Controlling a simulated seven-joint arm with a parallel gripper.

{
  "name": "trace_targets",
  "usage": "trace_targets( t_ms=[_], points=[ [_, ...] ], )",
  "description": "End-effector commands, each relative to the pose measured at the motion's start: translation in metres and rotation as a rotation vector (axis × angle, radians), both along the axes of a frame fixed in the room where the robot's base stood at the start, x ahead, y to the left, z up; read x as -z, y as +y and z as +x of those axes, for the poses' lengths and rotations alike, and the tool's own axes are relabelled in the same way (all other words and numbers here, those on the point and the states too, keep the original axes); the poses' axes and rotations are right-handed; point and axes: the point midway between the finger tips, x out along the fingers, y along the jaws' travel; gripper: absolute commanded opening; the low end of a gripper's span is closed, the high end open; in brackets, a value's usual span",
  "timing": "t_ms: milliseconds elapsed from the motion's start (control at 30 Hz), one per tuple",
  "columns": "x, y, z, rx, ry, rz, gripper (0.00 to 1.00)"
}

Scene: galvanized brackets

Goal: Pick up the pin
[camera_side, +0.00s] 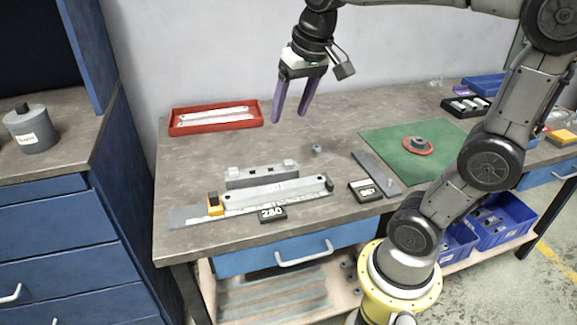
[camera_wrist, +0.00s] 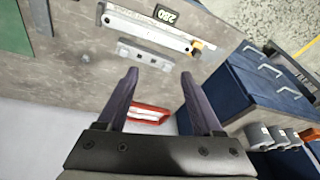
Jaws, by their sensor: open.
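A small grey metal piece (camera_side: 317,149) stands on the bare bench top behind the flat steel bar; it looks like a short pin or nut, too small to tell. It also shows as a small grey spot in the wrist view (camera_wrist: 86,58). Another small upright pin-like piece (camera_side: 389,183) is at the near end of the flat steel bar (camera_side: 376,173). My gripper (camera_side: 289,118) is open and empty, pointing down well above the bench, left of and above the small grey piece. In the wrist view its purple fingers (camera_wrist: 159,74) are spread with nothing between them.
A red tray (camera_side: 174,130) with galvanized strips lies at the back left. A long clamped bar (camera_side: 270,193) with a 280 label and a grey bracket (camera_side: 260,176) lie in front. A green mat (camera_side: 384,142) holds a red-rimmed disc (camera_side: 427,150). The bench middle is mostly clear.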

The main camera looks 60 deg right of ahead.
Motion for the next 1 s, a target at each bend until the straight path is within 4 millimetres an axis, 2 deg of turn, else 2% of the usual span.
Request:
trace_targets(
  t_ms=[33,100,200,300,400,600,667,1000],
  points=[
    [0.006,-0.016,0.018,0.057,0.041,0.014,0.68],
    [0.016,-0.039,0.039,0.131,0.088,0.032,0.68],
    [0.036,-0.072,0.062,0.221,0.151,0.056,0.68],
    [0.058,-0.101,0.075,0.284,0.204,0.078,0.68],
    [0.080,-0.122,0.079,0.327,0.247,0.095,0.68],
    [0.104,-0.138,0.073,0.368,0.288,0.115,0.68],
    [0.111,-0.138,0.072,0.368,0.290,0.114,0.68],
    [0.170,-0.137,0.073,0.365,0.288,0.114,0.68]
  ],
)
